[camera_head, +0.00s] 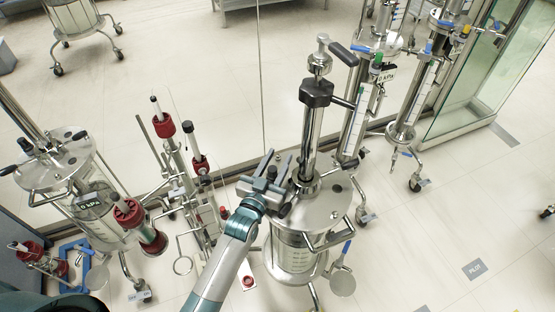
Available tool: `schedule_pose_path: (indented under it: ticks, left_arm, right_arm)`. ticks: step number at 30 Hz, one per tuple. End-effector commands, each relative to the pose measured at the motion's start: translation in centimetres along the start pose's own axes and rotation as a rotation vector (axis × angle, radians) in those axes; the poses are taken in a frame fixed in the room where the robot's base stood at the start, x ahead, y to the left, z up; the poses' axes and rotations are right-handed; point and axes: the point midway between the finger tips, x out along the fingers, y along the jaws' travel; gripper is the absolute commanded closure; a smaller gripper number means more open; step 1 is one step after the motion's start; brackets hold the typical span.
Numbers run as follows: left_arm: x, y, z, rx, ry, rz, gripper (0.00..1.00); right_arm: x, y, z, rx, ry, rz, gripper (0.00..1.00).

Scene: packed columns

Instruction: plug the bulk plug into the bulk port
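My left gripper (274,164) reaches in from the bottom on a teal and white arm. No label that I can read marks a bulk plug or a bulk port, so I cannot pick out either one. My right gripper is not in view.
A rack with red-capped parts (198,165) stands left of my arm. A second column vessel (65,165) is at far left. More columns (405,130) and a glass case (470,90) stand at right. A floor tag (474,269) lies on open floor at lower right.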

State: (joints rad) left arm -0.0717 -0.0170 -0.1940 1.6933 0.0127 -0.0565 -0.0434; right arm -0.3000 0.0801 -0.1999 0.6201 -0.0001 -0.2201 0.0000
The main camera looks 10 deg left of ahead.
Motion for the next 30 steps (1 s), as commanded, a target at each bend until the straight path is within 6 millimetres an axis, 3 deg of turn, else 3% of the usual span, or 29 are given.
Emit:
schedule_pose_path:
  ticks: [11, 17, 23, 30]
  left_arm:
    - [-0.1, 0.0, 0.0, 0.0, 0.0, 0.0, 0.58]
    - [-1.2, 0.0, 0.2, 0.0, -0.001, 0.0, 0.58]
    - [-4.0, 0.0, 0.3, 0.001, -0.001, 0.0, 0.58]
    - [-8.7, 0.0, 0.4, 0.0, -0.002, 0.0, 0.58]
  right_arm:
    - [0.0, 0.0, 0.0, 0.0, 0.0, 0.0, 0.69]
    - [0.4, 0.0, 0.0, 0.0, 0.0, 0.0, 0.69]
    - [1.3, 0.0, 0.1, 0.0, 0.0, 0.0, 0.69]
    - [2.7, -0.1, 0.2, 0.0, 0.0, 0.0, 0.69]
